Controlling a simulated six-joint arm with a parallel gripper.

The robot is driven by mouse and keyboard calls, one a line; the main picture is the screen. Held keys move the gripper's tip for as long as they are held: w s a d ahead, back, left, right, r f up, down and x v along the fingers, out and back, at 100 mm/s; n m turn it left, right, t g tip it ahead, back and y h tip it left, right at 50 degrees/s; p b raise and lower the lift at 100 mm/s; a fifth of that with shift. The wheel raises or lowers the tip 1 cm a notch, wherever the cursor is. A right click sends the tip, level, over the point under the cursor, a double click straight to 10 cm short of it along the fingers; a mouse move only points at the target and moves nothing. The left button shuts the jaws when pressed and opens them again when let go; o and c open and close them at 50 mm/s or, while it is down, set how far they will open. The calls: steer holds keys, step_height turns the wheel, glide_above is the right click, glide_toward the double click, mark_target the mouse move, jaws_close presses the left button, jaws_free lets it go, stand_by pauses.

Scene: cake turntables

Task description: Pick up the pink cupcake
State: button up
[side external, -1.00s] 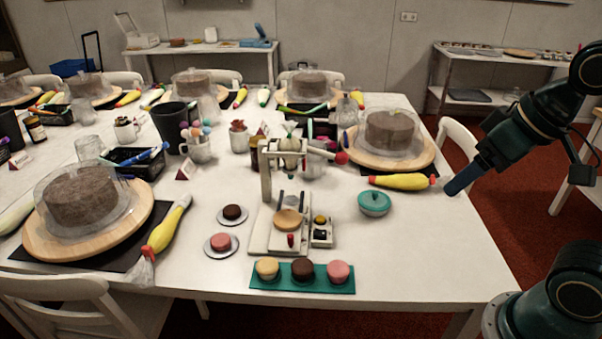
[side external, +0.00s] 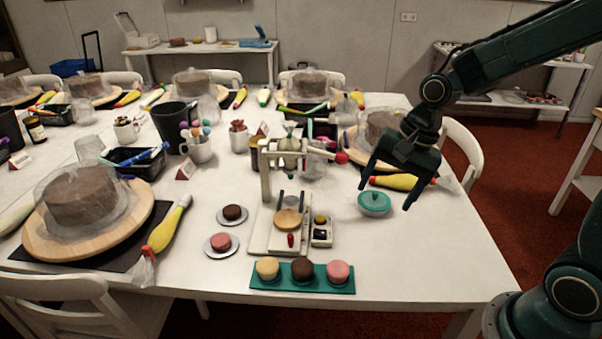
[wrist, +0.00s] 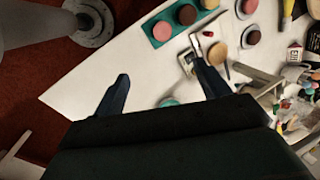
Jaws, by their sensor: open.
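The pink cupcake (side external: 338,271) stands upright at the right end of a teal tray (side external: 320,288), beside a brown and a pale yellow cupcake. In the wrist view the pink cupcake (wrist: 162,31) sits at the near left end of the tray, beyond my fingertips. My open fingers (wrist: 160,70) also show in the wrist view.
A white press-like stand (side external: 266,180) rises left of my gripper, behind the tray. The teal pot (side external: 374,204) stands below my gripper. A similar pink cake (side external: 221,241) lies on a small plate at left. The table's front right is clear.

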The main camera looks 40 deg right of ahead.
steer(key=w+f+m+y, duration=0.1)
steer(key=w+f+m, duration=0.1)
steer(key=f+m, duration=0.2)
steer(key=w+f+m+g+y, duration=0.1)
steer(key=w+f+m, duration=0.1)
steer(key=f, duration=0.5)
steer(key=shift+w+m, duration=0.35)
steer(key=shift+m, duration=0.55)
steer(key=shift+d+f, duration=0.1)
steer(key=shift+f, duration=0.1)
glide_above(339, 267)
steer(key=d, duration=0.2)
steer(key=shift+s+f, duration=0.2)
steer(key=shift+f, duration=3.65)
steer(key=shift+f, duration=0.15)
steer(key=shift+x, duration=2.5)
steer(key=shift+c, duration=0.4)
steer(key=c, duration=1)
